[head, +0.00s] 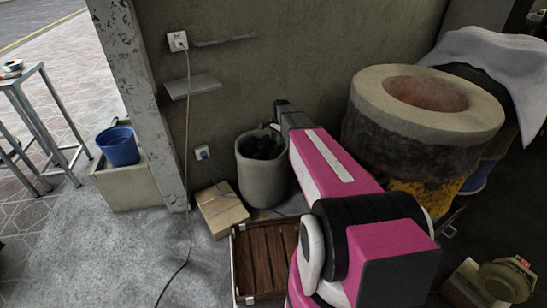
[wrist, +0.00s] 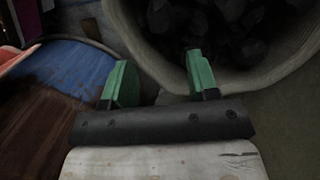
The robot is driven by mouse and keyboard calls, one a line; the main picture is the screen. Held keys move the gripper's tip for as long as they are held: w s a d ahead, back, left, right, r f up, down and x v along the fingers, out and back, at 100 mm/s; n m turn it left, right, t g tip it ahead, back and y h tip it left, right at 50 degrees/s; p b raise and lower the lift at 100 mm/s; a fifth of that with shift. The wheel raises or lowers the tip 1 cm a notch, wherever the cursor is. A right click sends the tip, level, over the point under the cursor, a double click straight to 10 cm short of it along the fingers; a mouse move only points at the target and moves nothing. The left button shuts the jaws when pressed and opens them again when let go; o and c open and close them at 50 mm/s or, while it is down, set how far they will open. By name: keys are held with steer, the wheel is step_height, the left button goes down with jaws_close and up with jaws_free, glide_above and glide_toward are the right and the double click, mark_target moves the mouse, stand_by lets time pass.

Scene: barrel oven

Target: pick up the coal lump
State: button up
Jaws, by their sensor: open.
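Dark coal lumps (head: 262,147) lie inside a round pale bin (head: 262,178) by the wall in the head view. In the wrist view the coal (wrist: 225,28) fills the bin at the top right, and single lumps are hard to tell apart. My gripper (wrist: 155,75) is open and empty, with two green fingers spread apart. In the wrist view its right finger overlaps the bin's rim (wrist: 165,72), while the left finger is outside the bin. In the head view my arm reaches to the bin and hides part of its right side; the fingertips are hard to make out.
A large round oven (head: 425,120) stands right of the bin. A cardboard box (head: 222,208) and a wooden slatted crate (head: 262,262) lie in front. A cable (head: 188,150) hangs from a wall socket, and a small shelf (head: 192,86) juts out.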

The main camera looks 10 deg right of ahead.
mark_target(274, 153)
steer(key=f, duration=0.4)
steer(key=shift+s+a+f, duration=0.2)
steer(key=shift+a+f, duration=0.1)
steer(key=shift+s+a+f, duration=0.1)
steer(key=shift+a+f, duration=0.1)
steer(key=shift+f, duration=0.7)
steer(key=shift+s+a+f, duration=0.1)
steer(key=shift+a+f, duration=0.15)
steer(key=shift+f, duration=0.6)
steer(key=shift+a+f, duration=0.2)
steer(key=shift+f, duration=0.7)
steer(key=c, duration=0.7)
